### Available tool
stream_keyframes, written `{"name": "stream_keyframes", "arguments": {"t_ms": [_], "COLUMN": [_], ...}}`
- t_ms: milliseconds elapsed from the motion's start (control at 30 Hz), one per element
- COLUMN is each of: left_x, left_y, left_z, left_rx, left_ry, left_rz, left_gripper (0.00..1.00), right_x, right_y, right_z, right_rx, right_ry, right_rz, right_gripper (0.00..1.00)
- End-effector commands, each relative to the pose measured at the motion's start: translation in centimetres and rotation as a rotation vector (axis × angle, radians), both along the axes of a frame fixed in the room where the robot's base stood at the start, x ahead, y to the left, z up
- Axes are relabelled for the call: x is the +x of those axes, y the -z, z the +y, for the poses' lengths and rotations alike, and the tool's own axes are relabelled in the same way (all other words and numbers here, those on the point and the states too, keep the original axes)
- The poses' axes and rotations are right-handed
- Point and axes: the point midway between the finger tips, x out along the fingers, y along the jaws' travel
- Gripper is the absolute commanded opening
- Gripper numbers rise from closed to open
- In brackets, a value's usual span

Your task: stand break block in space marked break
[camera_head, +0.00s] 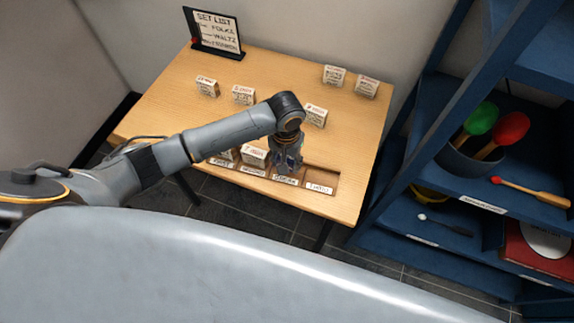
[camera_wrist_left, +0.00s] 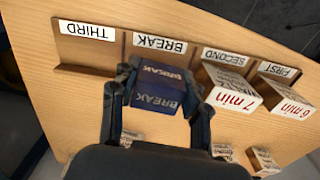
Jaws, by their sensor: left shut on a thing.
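The break block (camera_wrist_left: 158,92) is dark blue with white BREAK lettering. My left gripper (camera_wrist_left: 158,98) is shut on it, a finger on each side. In the head view the left gripper (camera_head: 288,165) points down at the tray, hiding most of the block. The space marked BREAK (camera_wrist_left: 160,44) lies between those marked THIRD (camera_wrist_left: 88,32) and SECOND (camera_wrist_left: 226,57). The block is at the BREAK space, behind its label; I cannot tell whether it touches the tray floor. My right gripper is not in view.
White blocks stand in the SECOND (camera_head: 254,156) and FIRST (camera_wrist_left: 285,98) spaces. The THIRD space (camera_head: 322,175) is empty. Several white blocks stand loose on the wooden table (camera_head: 170,105), behind the tray. A set list board (camera_head: 215,33) stands at the back left. Blue shelves (camera_head: 440,190) are at right.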

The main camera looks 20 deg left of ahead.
Motion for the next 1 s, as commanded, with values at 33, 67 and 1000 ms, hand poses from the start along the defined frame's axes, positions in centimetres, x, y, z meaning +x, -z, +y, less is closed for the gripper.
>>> {"name": "stream_keyframes", "arguments": {"t_ms": [33,67,1000], "left_x": [0.3,0.3,0.2], "left_y": [0.4,0.9,3.7], "left_z": [-0.2,-0.3,-0.2], "left_rx": [0.000,0.001,0.001], "left_ry": [0.000,0.001,0.001], "left_rz": [0.001,0.003,0.000], "left_gripper": [0.15,0.15,0.69], "right_x": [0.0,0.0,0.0], "right_y": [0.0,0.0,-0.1], "right_z": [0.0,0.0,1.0], "right_rx": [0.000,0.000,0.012], "right_ry": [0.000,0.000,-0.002], "right_rz": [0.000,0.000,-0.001], "right_gripper": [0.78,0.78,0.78]}}
